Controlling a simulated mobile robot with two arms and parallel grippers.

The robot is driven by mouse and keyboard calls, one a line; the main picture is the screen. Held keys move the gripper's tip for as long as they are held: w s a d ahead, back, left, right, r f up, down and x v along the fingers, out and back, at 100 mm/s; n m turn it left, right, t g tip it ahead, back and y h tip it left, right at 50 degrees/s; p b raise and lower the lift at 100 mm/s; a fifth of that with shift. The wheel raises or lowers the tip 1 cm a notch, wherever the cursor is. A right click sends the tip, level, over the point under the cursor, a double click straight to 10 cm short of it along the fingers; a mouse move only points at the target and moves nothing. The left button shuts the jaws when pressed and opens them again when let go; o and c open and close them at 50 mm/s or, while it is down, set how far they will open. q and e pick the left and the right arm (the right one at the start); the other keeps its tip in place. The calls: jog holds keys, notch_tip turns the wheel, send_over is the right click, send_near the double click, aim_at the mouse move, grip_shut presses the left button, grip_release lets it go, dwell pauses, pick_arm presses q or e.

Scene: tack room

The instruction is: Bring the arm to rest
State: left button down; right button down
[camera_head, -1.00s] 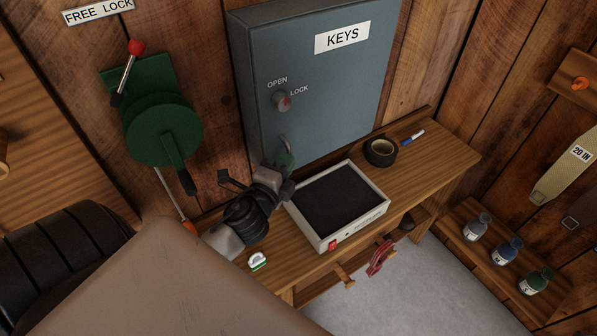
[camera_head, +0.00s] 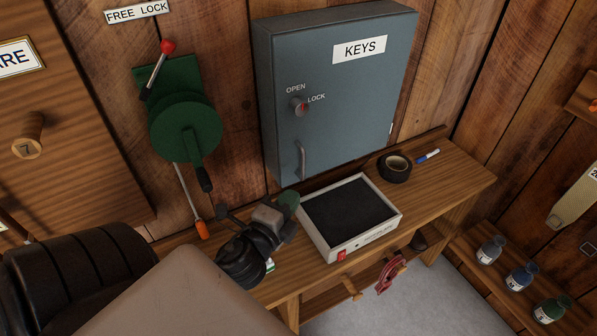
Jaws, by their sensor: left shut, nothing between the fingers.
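My left gripper (camera_head: 287,203) is in front of the grey key cabinet (camera_head: 330,95), above the wooden bench and just left of the grey tray-like box. It is shut and empty, with a green part showing at its tip. My left arm comes in from the lower left, and its dark wrist is bent. The gripper looks apart from the cabinet handle (camera_head: 301,161); whether it touches the box edge is hard to tell. My right gripper is not in view.
Tape (camera_head: 394,168) and a blue marker (camera_head: 428,156) lie on the bench (camera_head: 450,185). A green crank winch (camera_head: 185,128) hangs left. A small white-green item (camera_head: 269,266) is partly hidden by my wrist.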

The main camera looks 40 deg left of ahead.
pick_arm(q)
jog(key=s, duration=0.1)
jog(key=s+d, duration=0.1)
jog(key=s, duration=0.1)
jog(key=shift+s+r+b, duration=0.1)
jog(key=shift+s+b, duration=0.1)
jog(key=shift+b, duration=0.2)
